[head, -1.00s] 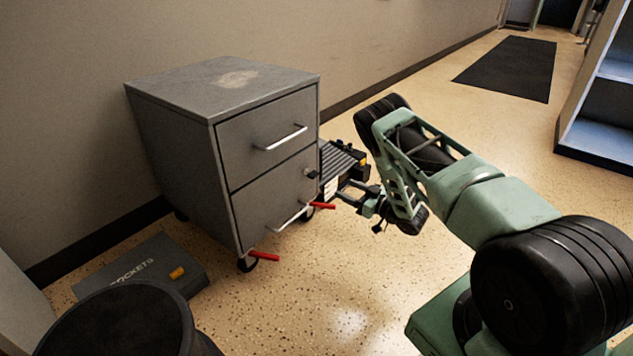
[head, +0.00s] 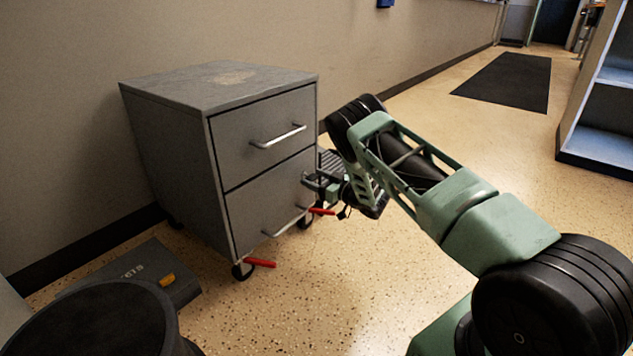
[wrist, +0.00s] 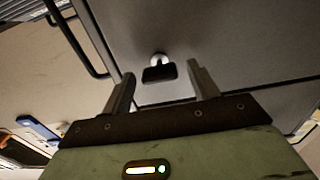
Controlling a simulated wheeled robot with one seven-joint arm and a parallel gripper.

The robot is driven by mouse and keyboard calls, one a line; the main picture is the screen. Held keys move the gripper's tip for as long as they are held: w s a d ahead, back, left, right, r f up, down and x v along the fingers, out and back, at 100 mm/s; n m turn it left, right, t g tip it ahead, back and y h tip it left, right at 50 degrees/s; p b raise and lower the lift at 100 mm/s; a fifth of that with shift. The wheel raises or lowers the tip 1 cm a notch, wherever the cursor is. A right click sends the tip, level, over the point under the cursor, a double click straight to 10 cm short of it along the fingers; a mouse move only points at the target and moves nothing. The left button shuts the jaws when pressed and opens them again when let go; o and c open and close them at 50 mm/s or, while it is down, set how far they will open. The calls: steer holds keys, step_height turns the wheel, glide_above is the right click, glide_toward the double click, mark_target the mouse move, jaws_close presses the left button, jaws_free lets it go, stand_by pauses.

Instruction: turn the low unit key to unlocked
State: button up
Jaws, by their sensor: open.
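The low unit (head: 215,160) is a grey metal cabinet on castors with two drawers and bar handles. In the wrist view its front (wrist: 235,35) fills much of the picture. The key (wrist: 159,72) has a black head and sits in a round silver lock (wrist: 160,59) on that front. My gripper (wrist: 161,78) is open, with one finger on each side of the key and gaps on both sides. In the head view my gripper (head: 312,183) is at the right edge of the cabinet front, and it hides the key there.
A drawer handle (wrist: 80,45) is at the upper left in the wrist view. Red castor levers (head: 260,262) stick out at the cabinet's foot. A grey case (head: 150,272) lies on the floor at left. A shelf (head: 600,120) stands at far right. The floor in front is clear.

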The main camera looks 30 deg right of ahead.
steer(key=shift+c, duration=0.3)
steer(key=c, duration=0.9)
steer(key=shift+c, duration=0.2)
steer(key=shift+n+p, duration=0.4)
steer(key=n+p, duration=0.2)
steer(key=n, duration=0.1)
steer(key=shift+r+n+p, duration=0.1)
steer(key=shift+n+p, duration=0.2)
steer(key=shift+p, duration=0.1)
steer(key=n+p, duration=0.2)
steer(key=n, duration=0.2)
steer(key=shift+s+n, duration=0.1)
steer(key=shift+n, duration=0.2)
steer(key=n+p, duration=0.2)
steer(key=n, duration=0.2)
steer(key=shift+a+f, duration=0.1)
steer(key=shift+f, duration=0.1)
steer(key=n+p, duration=0.1)
steer(key=n, duration=0.3)
steer(key=shift+f+n, duration=0.1)
steer(key=shift+n, duration=0.5)
